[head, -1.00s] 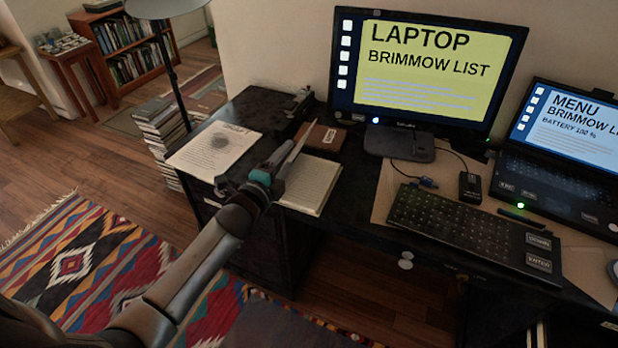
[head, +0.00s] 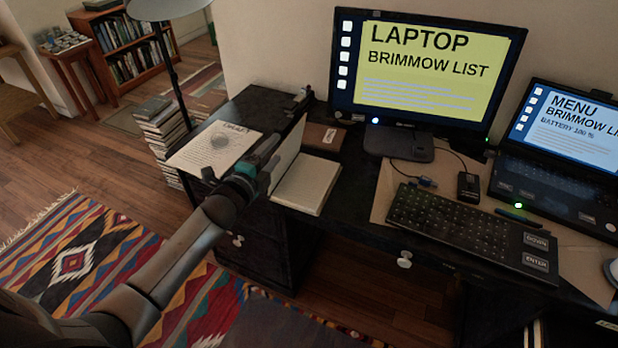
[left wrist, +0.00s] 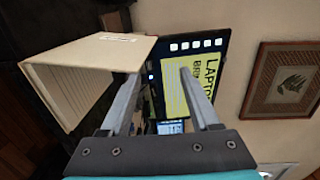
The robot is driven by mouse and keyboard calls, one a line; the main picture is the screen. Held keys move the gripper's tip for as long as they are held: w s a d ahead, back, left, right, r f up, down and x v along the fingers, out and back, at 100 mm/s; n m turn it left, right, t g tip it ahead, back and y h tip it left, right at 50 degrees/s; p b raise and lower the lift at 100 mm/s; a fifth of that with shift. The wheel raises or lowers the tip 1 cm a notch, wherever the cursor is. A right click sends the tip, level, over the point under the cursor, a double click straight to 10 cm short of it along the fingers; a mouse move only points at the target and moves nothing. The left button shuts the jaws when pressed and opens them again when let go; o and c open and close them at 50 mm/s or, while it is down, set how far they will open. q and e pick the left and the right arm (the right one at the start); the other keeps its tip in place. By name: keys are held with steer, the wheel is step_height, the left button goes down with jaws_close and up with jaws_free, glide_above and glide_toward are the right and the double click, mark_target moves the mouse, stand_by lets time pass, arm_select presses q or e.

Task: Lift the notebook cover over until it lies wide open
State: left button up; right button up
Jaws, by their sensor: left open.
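The notebook (head: 308,183) lies near the desk's front edge, left of the keyboard, with its pale right-hand page bare. Its cover (head: 287,154) stands raised along the left side, steeply tilted, with its pale inner face showing. My left gripper (head: 272,155) is open at the cover's left side, close to it; whether they touch is hidden. In the left wrist view, my open fingers (left wrist: 162,85) reach up past a cream block with a lined face (left wrist: 88,68), close by the left finger. My right gripper is not in view.
A printed sheet (head: 214,146) lies left of the notebook on the black desk. A brown box (head: 322,138) lies behind it. The monitor (head: 425,70), keyboard (head: 470,225) and laptop (head: 555,180) stand to the right. A lamp pole (head: 172,75) and book stacks (head: 160,130) stand beyond the desk's left end.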

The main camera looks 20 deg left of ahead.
arm_select(q)
steer(key=shift+a, duration=0.1)
steer(key=shift+a+r, duration=0.15)
steer(key=shift+a, duration=1)
steer(key=shift+a, duration=1.1)
